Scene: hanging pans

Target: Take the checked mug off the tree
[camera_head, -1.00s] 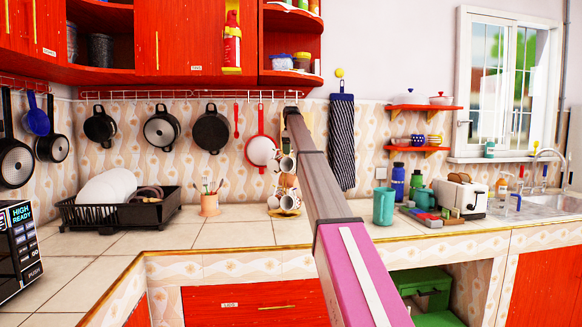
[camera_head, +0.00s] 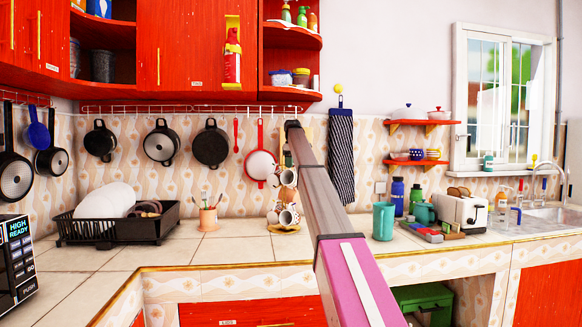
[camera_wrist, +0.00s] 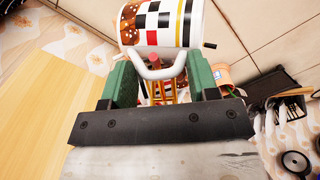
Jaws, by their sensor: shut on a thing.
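The checked mug (camera_wrist: 160,25), white with black, red, yellow and brown dotted patches, lies at the top of the wrist view. Its white handle (camera_wrist: 158,70) is between the green fingers of my gripper (camera_wrist: 162,78), which is shut on it. A dark peg tip (camera_wrist: 209,46) shows beside the mug in the wrist view. I cannot tell whether the mug still hangs on a peg.
A utensil pot (camera_head: 208,218) and a black dish rack (camera_head: 110,230) stand left of the tree. A teal cup (camera_head: 383,221) stands to the right. Pans hang on the wall behind, including a red-handled one (camera_head: 261,166). The counter front is clear.

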